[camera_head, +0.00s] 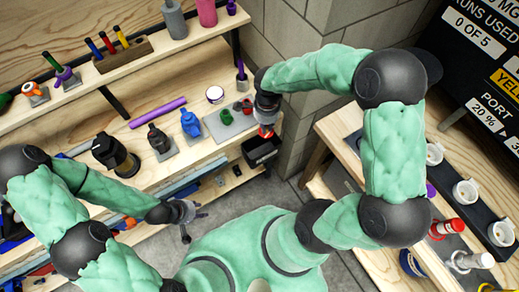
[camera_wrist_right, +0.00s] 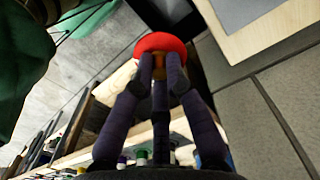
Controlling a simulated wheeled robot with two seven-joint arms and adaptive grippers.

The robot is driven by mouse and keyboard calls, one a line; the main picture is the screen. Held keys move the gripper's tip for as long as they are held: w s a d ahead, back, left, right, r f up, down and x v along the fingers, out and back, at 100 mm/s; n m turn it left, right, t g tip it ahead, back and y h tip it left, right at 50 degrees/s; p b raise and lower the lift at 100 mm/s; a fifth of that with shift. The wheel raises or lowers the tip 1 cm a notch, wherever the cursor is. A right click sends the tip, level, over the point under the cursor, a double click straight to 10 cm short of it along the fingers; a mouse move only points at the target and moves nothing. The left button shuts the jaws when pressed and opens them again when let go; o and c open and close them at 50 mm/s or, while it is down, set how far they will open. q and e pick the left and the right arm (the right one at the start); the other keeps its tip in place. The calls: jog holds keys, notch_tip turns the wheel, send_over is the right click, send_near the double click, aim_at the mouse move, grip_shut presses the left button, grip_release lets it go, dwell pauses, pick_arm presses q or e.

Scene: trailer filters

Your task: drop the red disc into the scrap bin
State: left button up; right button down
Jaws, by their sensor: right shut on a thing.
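A red disc (camera_head: 266,132) is held in my right gripper (camera_head: 267,122) at the right end of the workbench in the head view. In the right wrist view the red disc (camera_wrist_right: 160,42) sits at the tips of the dark fingers of my right gripper (camera_wrist_right: 162,75), which are shut on it. A black open bin (camera_head: 261,149), apparently the scrap bin, is just below the disc at the bench's end. The disc looks above it; the exact gap is hard to tell. My left gripper (camera_head: 183,213) is low in front of the bench, and its finger opening is unclear.
On the bench (camera_head: 150,108) stand a grey pad (camera_head: 230,127) with red and green parts, a blue item (camera_head: 190,123), a purple rod (camera_head: 158,112) and a black tool (camera_head: 115,155). A second bench (camera_head: 350,150) with cups is at right. A grey block wall stands behind the bin.

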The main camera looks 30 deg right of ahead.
notch_tip(320, 180, down, 6)
jog(key=b, duration=0.3)
dwell(0.3)
jog(key=c, duration=1.2)
grip_release()
jog(key=shift+r, duration=0.1)
notch_tip(320, 180, up, 12)
jog(key=shift+f, duration=0.1)
